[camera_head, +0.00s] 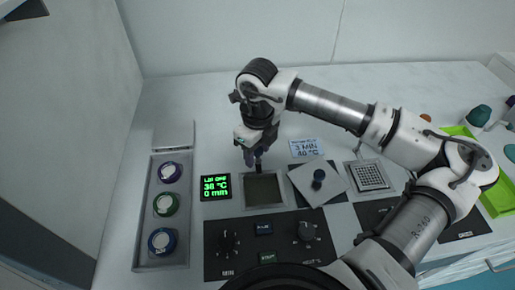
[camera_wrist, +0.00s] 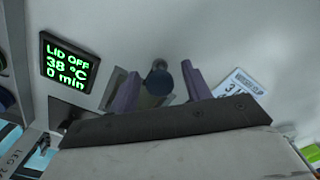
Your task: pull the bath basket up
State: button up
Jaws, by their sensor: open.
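The bath is a dark square opening (camera_head: 263,190) in the bench. The basket's body is hard to make out inside it. A dark post rises at the bath's back edge, and in the wrist view a dark blue round knob (camera_wrist: 158,82) shows there, probably the basket's handle. My gripper (camera_head: 256,158) is above the back of the bath, pointing down. In the wrist view its two purple fingers (camera_wrist: 160,90) are apart, with the knob appearing between them. I cannot tell whether either finger touches it.
The lid (camera_head: 304,187) with a dark knob lies right of the bath. A display (camera_head: 215,187) reads LID OFF, 38 °C, 0 min. A perforated square plate (camera_head: 370,175), a card (camera_head: 306,148), a dial panel (camera_head: 270,243) and a tray of round jars (camera_head: 146,214) surround it.

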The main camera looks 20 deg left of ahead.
grip_shut()
jog(key=shift+w+r, duration=0.1)
jog(key=shift+r, duration=3.15)
jog(key=shift+c, duration=0.3)
grip_release()
jog(key=shift+r, duration=0.1)
jog(key=shift+o, duration=0.3)
